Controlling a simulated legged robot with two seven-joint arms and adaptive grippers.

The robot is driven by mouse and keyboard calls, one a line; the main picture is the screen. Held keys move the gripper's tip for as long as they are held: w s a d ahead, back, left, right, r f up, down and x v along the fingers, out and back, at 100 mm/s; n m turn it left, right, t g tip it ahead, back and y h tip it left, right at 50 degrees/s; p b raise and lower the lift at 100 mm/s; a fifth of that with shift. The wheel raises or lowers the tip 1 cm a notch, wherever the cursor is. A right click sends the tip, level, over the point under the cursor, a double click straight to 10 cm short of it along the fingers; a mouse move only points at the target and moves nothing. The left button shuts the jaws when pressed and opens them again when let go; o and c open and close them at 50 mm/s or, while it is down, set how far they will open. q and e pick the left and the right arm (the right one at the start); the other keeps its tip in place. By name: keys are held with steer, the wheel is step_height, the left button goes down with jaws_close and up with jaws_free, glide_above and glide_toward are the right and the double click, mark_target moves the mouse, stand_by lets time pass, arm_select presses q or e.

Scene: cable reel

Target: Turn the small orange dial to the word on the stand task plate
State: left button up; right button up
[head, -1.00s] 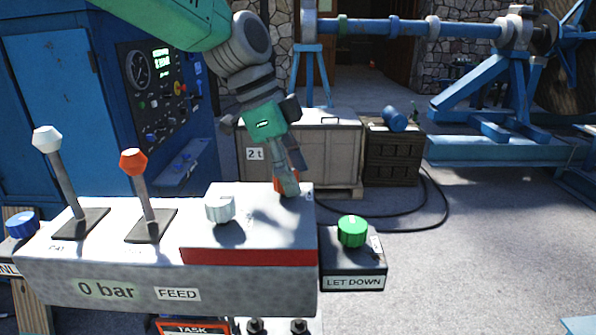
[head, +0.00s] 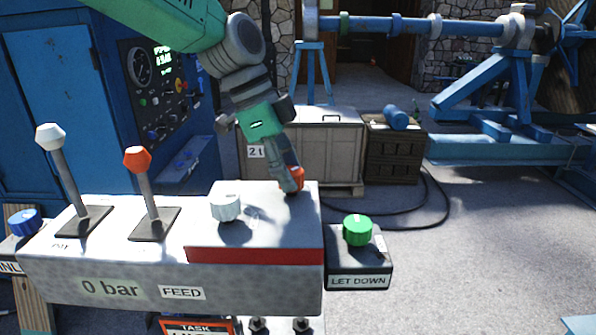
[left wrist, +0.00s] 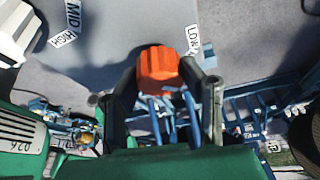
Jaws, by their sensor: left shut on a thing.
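The small orange dial (head: 298,178) sits at the back right of the grey console, partly hidden by my gripper in the head view. My left gripper (head: 290,182) reaches down from above and is shut on it. In the left wrist view the orange dial (left wrist: 158,68) shows between the two dark fingers. A LOW label (left wrist: 193,38) lies right of the dial; MID (left wrist: 73,14) and HIGH (left wrist: 62,39) labels lie to its left. The task plate (head: 197,327) is cut off at the bottom edge; its word is not visible. My right gripper is not in view.
A white dial (head: 226,207) stands left of the gripper, then a red-topped lever (head: 138,160) and a white-topped lever (head: 50,138). A green dial (head: 357,230) sits on the LET DOWN box at right. A wooden crate (head: 325,150) stands behind.

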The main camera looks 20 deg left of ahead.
arm_select(q)
steer(key=shift+s+d, duration=0.1)
steer(key=shift+d, duration=0.2)
steer(key=shift+d+r+m+g+p, duration=0.15)
steer(key=shift+m+g+p, duration=0.15)
steer(key=shift+m+p, duration=0.4)
steer(key=shift+m+g+p, duration=0.4)
steer(key=shift+m+p, duration=0.6)
steer(key=shift+p, duration=0.1)
steer(key=shift+m+g, duration=0.3)
steer(key=shift+m, duration=0.5)
steer(key=shift+s+m+g+y, duration=0.1)
steer(key=shift+m+g+y, duration=0.45)
steer(key=shift+m, duration=1.35)
